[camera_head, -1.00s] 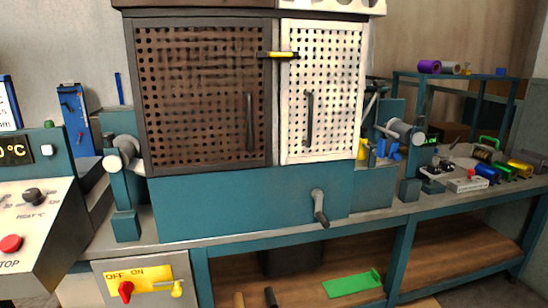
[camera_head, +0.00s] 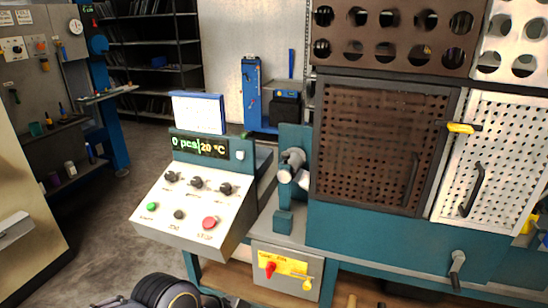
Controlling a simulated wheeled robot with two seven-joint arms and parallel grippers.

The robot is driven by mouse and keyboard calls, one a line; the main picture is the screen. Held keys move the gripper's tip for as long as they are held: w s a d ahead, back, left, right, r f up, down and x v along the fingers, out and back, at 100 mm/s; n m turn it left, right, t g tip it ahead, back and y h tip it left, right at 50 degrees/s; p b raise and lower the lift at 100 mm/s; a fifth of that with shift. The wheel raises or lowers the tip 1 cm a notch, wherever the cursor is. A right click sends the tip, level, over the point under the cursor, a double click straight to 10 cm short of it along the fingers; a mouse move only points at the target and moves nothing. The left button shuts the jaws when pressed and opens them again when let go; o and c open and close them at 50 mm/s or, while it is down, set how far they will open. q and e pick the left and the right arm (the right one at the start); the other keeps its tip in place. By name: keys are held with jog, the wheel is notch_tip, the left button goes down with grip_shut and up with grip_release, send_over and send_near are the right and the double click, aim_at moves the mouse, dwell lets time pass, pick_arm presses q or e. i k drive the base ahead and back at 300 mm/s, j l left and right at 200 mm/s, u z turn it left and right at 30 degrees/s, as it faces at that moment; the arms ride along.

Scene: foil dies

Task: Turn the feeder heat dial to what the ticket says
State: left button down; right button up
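The control panel (camera_head: 160,215) stands left of the press. Its row holds three black dials: a left dial (camera_head: 172,177), a middle dial (camera_head: 197,183) and a right dial (camera_head: 226,188). In the earlier frame the right dial carries a label that looks like "HEAT °C"; the labels are too small to read now. The display (camera_head: 200,147) reads "0 pcs|20 °C". A white sheet with a blue edge, likely the ticket (camera_head: 199,112), stands above the display; its writing is too small to read. Neither gripper shows. A dark rounded part at the bottom appears to be mine.
The panel also has a green button (camera_head: 152,206), a black knob (camera_head: 179,214) and a red stop button (camera_head: 210,223). A switch box (camera_head: 286,272) with a red knob is below the bench. The perforated brown guard (camera_head: 380,145) rises at right. Open floor (camera_head: 95,215) lies left.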

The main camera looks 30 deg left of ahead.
aim_at(225, 188)
jog(key=u, duration=1.65)
